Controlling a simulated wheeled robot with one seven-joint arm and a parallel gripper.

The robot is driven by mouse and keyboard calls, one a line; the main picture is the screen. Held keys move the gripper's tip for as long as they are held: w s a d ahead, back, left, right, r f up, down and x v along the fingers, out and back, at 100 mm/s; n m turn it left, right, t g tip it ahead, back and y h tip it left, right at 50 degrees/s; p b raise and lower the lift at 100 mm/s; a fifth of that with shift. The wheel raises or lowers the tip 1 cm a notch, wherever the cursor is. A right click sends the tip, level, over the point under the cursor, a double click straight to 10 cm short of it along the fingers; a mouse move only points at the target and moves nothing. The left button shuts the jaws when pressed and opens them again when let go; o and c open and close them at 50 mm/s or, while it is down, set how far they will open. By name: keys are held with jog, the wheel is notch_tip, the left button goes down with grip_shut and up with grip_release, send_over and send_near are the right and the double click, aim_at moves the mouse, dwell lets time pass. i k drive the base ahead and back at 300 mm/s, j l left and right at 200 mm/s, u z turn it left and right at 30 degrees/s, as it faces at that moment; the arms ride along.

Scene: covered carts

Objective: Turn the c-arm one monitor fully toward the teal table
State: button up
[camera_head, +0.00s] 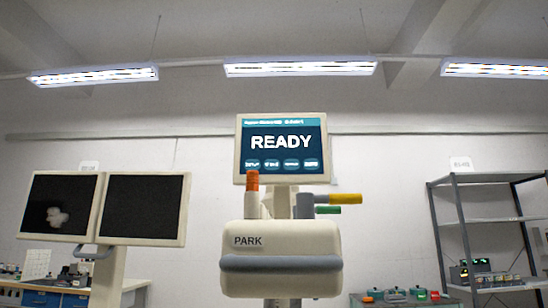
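A twin-screen monitor (143,207) stands at the left on a pale post. Its left screen shows a pale blot on black; its right screen is dark. Another monitor (281,147) reading "READY" stands at the centre above a cream unit (281,240) marked "PARK". Both monitors face roughly toward me. I cannot tell from any label which is the c-arm one monitor. No table is clearly the teal one; a bench (383,301) at the lower right carries small teal and green items. My gripper is not in view.
Orange, yellow and green handles (345,198) stick up and out around the centre unit. A grey metal shelf rack (470,225) stands at the right. A blue-fronted bench (70,297) is at the lower left. The floor is out of view.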

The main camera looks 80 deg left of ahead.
aim_at(287, 150)
jog(key=i+u, duration=0.1)
jog(key=u, duration=0.3)
jog(key=i+l+u, duration=0.1)
jog(key=u, duration=0.7)
jog(key=i+l+u, duration=0.1)
jog(key=u, duration=0.3)
jog(key=l+u, duration=0.2)
jog(key=u, duration=0.2)
jog(key=i+l+u, duration=0.15)
jog(key=l+u, duration=0.35)
jog(key=l, duration=0.4)
jog(key=l+u, duration=0.45)
jog(key=l, duration=0.4)
jog(key=k+l+u, duration=0.2)
jog(key=l+u, duration=0.3)
jog(key=l, duration=0.4)
jog(key=k+l, duration=0.1)
jog(key=l, duration=0.3)
jog(key=k+l, duration=0.1)
jog(key=l, duration=0.3)
jog(key=k+l, duration=0.1)
jog(key=l, duration=0.25)
jog(key=k+l, duration=0.1)
jog(key=l, duration=0.3)
jog(key=k+l, duration=0.1)
jog(key=l, duration=0.3)
jog(key=k+l, duration=0.1)
jog(key=l, duration=0.3)
jog(key=u, duration=0.05)
